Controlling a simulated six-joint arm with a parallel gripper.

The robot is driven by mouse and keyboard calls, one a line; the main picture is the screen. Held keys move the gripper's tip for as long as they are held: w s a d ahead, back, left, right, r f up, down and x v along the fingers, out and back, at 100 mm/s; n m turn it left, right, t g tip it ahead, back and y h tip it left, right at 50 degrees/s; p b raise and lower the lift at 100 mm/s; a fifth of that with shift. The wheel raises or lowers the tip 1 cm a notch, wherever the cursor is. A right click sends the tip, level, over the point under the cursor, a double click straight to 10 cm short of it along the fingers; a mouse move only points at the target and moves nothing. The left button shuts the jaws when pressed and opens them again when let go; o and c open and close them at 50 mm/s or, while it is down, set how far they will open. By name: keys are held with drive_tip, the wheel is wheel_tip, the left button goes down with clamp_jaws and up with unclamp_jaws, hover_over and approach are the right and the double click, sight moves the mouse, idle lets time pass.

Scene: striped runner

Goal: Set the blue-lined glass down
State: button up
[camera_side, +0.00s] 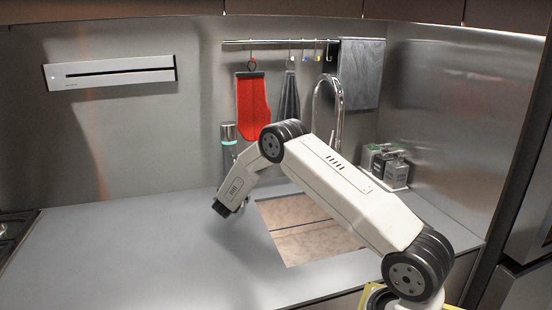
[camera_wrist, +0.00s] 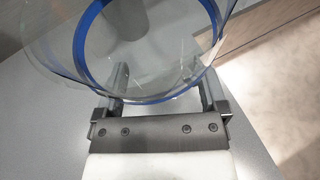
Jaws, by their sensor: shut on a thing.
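The blue-lined glass (camera_wrist: 150,62) fills the upper part of the wrist view. It is clear, with a blue ring around it, and its top runs out of the frame. My gripper (camera_wrist: 163,86) has one finger on each side of the glass and is shut on it. In the side view my gripper (camera_side: 222,208) is low over the grey counter (camera_side: 130,250), left of the sink opening. The glass cannot be made out there. Whether its base touches the counter cannot be told.
The sink opening (camera_side: 310,243), with a brown stone-like surface, lies right of my gripper. A faucet (camera_side: 330,95) stands behind it. A container with a teal band (camera_side: 229,143) is at the back wall. Small canisters (camera_side: 388,165) sit at the back right. The counter on the left is clear.

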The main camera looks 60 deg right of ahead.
drive_tip(key=shift+f, duration=1.65)
drive_tip(key=o, duration=1.2)
drive_tip(key=shift+f, duration=0.15)
drive_tip(key=shift+a+r, duration=0.2)
drive_tip(key=shift+r, duration=0.05)
drive_tip(key=v, duration=1.1)
drive_tip(key=shift+s+a, duration=0.2)
drive_tip(key=shift+a, duration=0.05)
